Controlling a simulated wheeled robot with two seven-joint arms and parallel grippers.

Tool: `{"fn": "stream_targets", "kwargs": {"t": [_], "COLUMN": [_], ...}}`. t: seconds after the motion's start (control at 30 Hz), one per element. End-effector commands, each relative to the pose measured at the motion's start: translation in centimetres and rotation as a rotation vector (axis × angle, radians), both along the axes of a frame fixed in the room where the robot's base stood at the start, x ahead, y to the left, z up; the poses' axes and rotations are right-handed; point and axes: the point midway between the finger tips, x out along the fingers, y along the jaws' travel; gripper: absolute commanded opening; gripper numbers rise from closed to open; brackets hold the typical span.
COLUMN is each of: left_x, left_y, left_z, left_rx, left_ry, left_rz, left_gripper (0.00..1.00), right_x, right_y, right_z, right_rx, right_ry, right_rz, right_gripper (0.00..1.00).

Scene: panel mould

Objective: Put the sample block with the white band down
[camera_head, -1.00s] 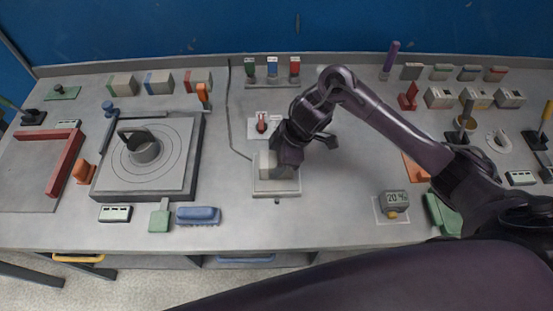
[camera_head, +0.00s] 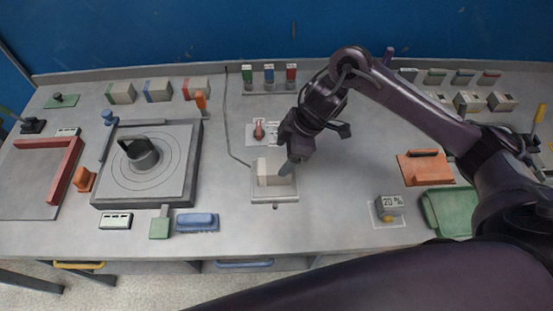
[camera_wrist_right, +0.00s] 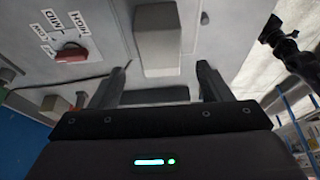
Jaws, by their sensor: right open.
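The sample block (camera_head: 270,172) is a pale block lying on a light square plate (camera_head: 275,196) near the middle of the table. Its white band is hard to make out in the head view. In the right wrist view the block (camera_wrist_right: 157,38) shows just beyond and between the fingertips, clear of both. My right gripper (camera_head: 291,160) is open and empty, above and at the right side of the block. It also shows in the right wrist view (camera_wrist_right: 160,80). My left gripper is not in view.
A red dial (camera_head: 259,130) with a label card stands behind the plate. A turntable-like unit (camera_head: 148,165) is on the left. Blocks with green, blue and red bands (camera_head: 158,90) stand at the back left.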

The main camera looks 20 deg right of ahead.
Motion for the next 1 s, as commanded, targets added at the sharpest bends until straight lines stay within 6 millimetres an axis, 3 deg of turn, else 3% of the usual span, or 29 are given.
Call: {"fn": "stream_targets", "kwargs": {"t": [0.1, 0.3, 1.0], "left_x": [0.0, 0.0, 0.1], "left_y": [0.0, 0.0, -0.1], "left_z": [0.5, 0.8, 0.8], "left_rx": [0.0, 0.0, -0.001], "left_ry": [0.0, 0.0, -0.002], "left_rz": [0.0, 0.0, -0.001], "left_gripper": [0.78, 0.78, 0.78], "right_x": [-0.2, -0.5, -0.6], "right_y": [-1.0, -1.8, -1.9], "right_z": [2.4, 4.4, 4.8], "right_rx": [-0.003, -0.001, 0.0], "right_ry": [-0.004, -0.001, 0.001], "right_rz": [-0.001, -0.001, 0.0], "right_gripper": [0.72, 0.72, 0.72]}}
